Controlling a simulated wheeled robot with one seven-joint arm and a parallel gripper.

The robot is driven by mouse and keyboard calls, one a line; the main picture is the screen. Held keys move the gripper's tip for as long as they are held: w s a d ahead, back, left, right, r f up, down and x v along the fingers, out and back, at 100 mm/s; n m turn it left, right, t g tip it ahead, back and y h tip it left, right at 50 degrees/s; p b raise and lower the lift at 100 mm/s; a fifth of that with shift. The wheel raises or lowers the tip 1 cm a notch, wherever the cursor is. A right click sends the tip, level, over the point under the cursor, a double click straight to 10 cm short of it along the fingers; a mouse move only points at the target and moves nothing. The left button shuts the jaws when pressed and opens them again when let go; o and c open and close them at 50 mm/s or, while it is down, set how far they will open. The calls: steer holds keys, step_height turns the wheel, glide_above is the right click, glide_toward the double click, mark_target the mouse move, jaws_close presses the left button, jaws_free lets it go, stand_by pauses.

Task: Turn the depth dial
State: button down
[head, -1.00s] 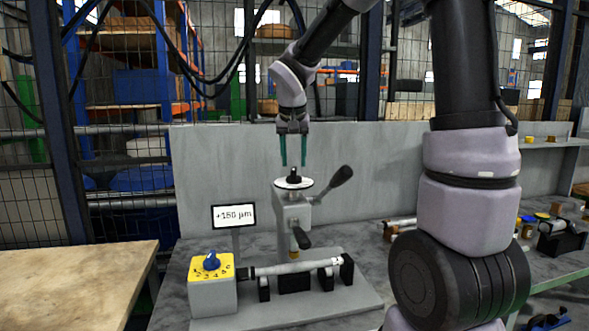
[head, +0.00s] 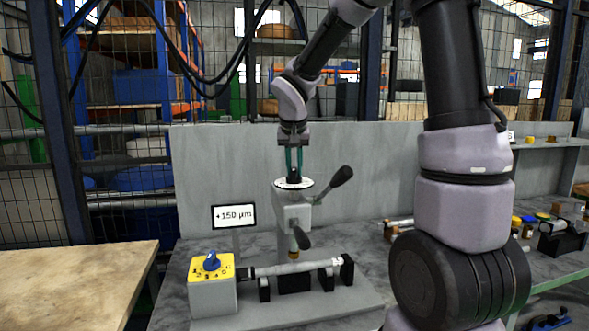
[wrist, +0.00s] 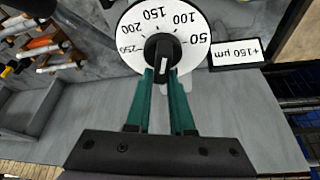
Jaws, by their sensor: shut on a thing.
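The depth dial is a white numbered disc (wrist: 188,22) with a black knob (wrist: 163,50) at its centre, on top of the grey grinder head (head: 291,213). The disc also shows in the head view (head: 306,184). My gripper (head: 294,168) points straight down over the dial. Its two green fingers are shut on the black knob, one on each side, as the wrist view (wrist: 163,72) also shows. A small display (head: 234,216) left of the head reads +150 µm. The disc shows 50, 100, 150, 200 and 250.
A black-knobbed lever (head: 340,177) rises right of the dial, and another (head: 302,238) sits lower in front. A yellow-faced box with a blue knob (head: 211,261) stands at front left. A cylindrical workpiece (head: 290,268) lies across the base. A grey panel (head: 230,160) stands behind.

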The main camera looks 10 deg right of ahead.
steer(key=shift+s+f, duration=0.2)
steer(key=shift+a+f+n+y, duration=0.15)
steer(key=shift+n+y, duration=0.2)
steer(key=shift+n, duration=0.5)
steer(key=shift+a+r+n+y, duration=0.15)
steer(key=shift+n+y, duration=0.2)
steer(key=shift+n, duration=0.5)
steer(key=shift+f, duration=0.1)
steer(key=c, duration=0.8)
jaws_free()
steer(key=shift+s, duration=0.1)
steer(key=shift+r, duration=0.2)
